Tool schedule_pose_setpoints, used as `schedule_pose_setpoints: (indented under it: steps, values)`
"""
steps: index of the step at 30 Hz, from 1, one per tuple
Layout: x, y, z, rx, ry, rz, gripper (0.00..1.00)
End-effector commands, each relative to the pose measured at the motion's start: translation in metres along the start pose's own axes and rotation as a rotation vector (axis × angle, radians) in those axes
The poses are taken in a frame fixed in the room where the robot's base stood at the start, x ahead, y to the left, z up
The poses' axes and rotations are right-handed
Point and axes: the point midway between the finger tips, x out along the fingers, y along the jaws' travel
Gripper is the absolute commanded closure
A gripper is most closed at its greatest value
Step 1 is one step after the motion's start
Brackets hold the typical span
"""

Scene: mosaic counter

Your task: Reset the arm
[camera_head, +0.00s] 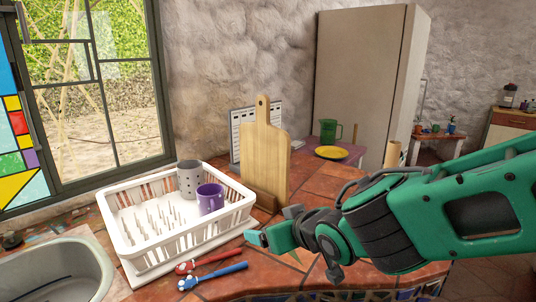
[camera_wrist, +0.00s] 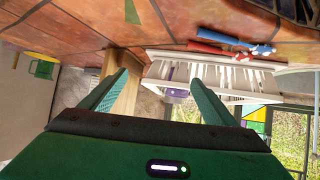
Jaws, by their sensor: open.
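My green gripper (camera_head: 272,228) is held out from the right over the tiled counter. In the wrist view its two fingers (camera_wrist: 158,80) are spread apart with nothing between them. The white dish rack (camera_head: 165,235) is just left of the fingers in the head view. It holds a grey perforated cup (camera_head: 189,178) and a purple mug (camera_head: 210,198). The wrist view shows the scene upside down, with the rack (camera_wrist: 230,62) beyond the fingers.
A red brush (camera_head: 205,262) and a blue brush (camera_head: 215,276) lie in front of the rack. A wooden cutting board (camera_head: 265,160) stands behind the gripper. A sink (camera_head: 50,275) is at lower left. A green pitcher (camera_head: 329,131) and yellow plate (camera_head: 331,153) stand farther back.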

Motion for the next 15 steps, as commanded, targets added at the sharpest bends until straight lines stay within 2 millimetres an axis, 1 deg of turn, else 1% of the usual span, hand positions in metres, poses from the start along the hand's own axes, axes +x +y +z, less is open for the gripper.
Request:
schedule_pose_setpoints:
  steps: [1, 2, 5, 6, 8, 9, 11, 12, 14, 15]
  values:
    - [-0.003, 0.019, 0.005, 0.018, -0.024, 0.034, 0.18]
    - [-0.005, 0.031, 0.009, 0.029, -0.041, 0.054, 0.18]
    - [-0.016, 0.077, 0.028, 0.082, -0.121, 0.137, 0.18]
    - [-0.023, 0.099, 0.038, 0.11, -0.162, 0.175, 0.18]
    - [-0.037, 0.131, 0.056, 0.157, -0.227, 0.232, 0.18]
    - [-0.048, 0.151, 0.07, 0.194, -0.272, 0.27, 0.18]
    - [-0.068, 0.179, 0.09, 0.252, -0.342, 0.322, 0.18]
    - [-0.082, 0.196, 0.105, 0.293, -0.388, 0.354, 0.18]
    - [-0.106, 0.217, 0.128, 0.363, -0.459, 0.398, 0.18]
    - [-0.124, 0.23, 0.143, 0.413, -0.506, 0.425, 0.18]
